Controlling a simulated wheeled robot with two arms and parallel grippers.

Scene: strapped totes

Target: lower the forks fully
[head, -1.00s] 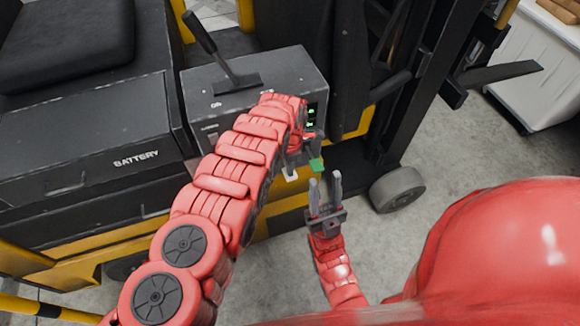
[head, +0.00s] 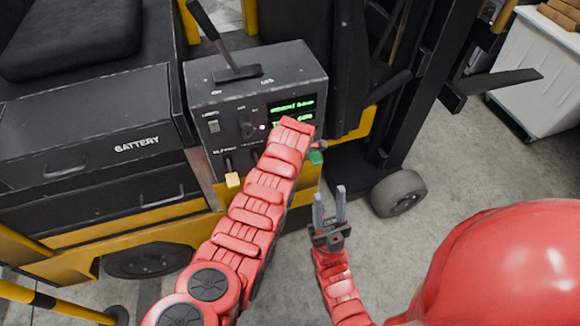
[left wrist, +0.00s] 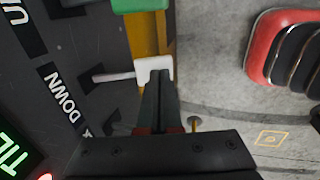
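The forklift's dark control panel (head: 255,95) stands left of centre in the head view. A black fork (head: 500,80) sticks out to the right of the mast, above the floor. A white-knobbed lever (left wrist: 148,68) sticks out beside a DOWN label (left wrist: 62,97) in the left wrist view; my arm hides it in the head view. My left gripper (left wrist: 160,78) has its fingers together, with the tips over the white knob; contact is unclear. My right gripper (head: 329,195) is open and empty, below the panel.
A lit green display (head: 290,108) is on the panel, its text too small to read surely. A black handle (head: 213,35) stands on top. A front wheel (head: 398,193) and a white bin (head: 535,85) are at the right.

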